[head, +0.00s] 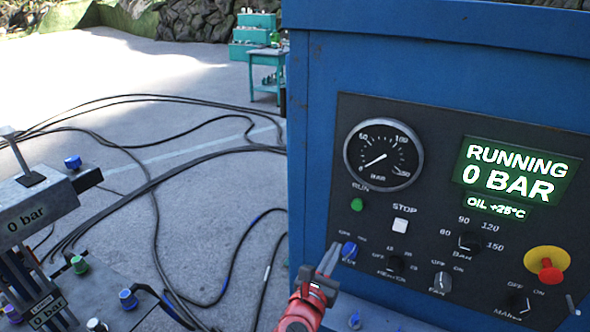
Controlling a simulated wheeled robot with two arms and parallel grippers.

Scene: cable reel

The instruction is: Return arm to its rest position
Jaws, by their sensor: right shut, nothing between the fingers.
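My right gripper (329,258) comes up from the bottom centre on a red arm link. Its grey fingers are shut and empty. In the picture the fingertips lie just left of the blue knob (349,250) on the control panel; whether they touch it I cannot tell. The panel (425,130) sits on a blue cabinet (430,55). Its green display (515,172) reads RUNNING, 0 BAR, OIL +25°C. The gauge (383,155) needle sits low on its scale. My left gripper is not in view.
The panel also has a green button (357,204), a white stop button (400,225), black knobs and a red emergency button (549,270) on yellow. A grey device (35,212) marked 0 bar stands at left. Black cables (150,190) cross the floor. A teal cart (266,60) stands behind.

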